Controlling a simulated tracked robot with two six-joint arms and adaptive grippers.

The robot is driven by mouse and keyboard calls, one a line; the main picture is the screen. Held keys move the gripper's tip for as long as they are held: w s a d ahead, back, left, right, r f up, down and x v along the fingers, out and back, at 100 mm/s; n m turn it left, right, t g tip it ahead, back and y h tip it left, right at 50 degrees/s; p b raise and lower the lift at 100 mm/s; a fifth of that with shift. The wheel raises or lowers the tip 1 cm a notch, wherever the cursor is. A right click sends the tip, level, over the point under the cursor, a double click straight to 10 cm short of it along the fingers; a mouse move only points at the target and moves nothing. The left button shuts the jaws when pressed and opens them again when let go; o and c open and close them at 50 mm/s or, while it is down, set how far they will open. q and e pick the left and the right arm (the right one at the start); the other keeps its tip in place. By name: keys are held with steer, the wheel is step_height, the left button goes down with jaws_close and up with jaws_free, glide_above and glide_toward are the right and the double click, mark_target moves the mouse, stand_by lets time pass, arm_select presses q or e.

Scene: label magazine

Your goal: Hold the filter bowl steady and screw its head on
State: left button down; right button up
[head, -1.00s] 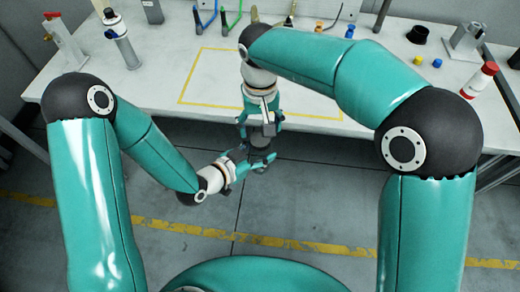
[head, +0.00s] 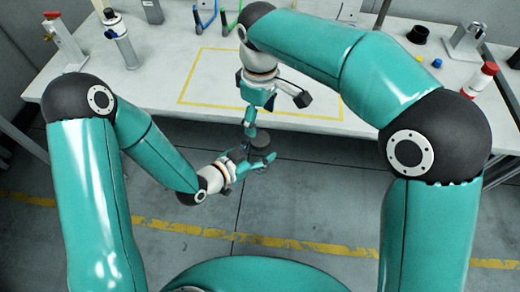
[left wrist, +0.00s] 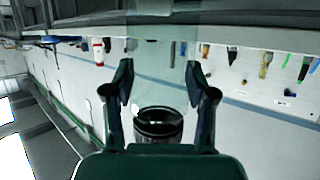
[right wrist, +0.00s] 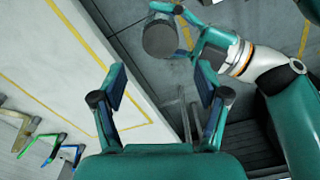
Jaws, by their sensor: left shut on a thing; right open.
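My left gripper (head: 256,166) is shut around the filter bowl above the floor in front of the table. In the left wrist view, which is upside down, the clear bowl (left wrist: 158,62) stands between the two fingers, with the dark ribbed head (left wrist: 158,122) at its end. In the head view the dark head (head: 262,144) is on the upper side. Its round grey top shows in the right wrist view (right wrist: 160,37). I cannot tell how far the thread is engaged. My right gripper (head: 250,128) is open, empty and apart from the head, above and behind it.
The white table (head: 150,85) has a yellow-outlined square, which is empty where visible. A bottle (head: 122,42) and a red-topped item (head: 64,38) stand at left. A black cup (head: 418,35), a metal stand (head: 464,43) and a red-capped bottle (head: 481,78) stand at right.

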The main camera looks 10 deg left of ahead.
mark_target(260, 138)
steer(key=shift+f, duration=0.15)
steer(key=shift+f, duration=3.9)
steer(key=c, duration=1.2)
steer(key=o, duration=1.4)
steer(key=shift+r, duration=0.15)
step_height(260, 138, up, 12)
steer(key=shift+f, duration=0.15)
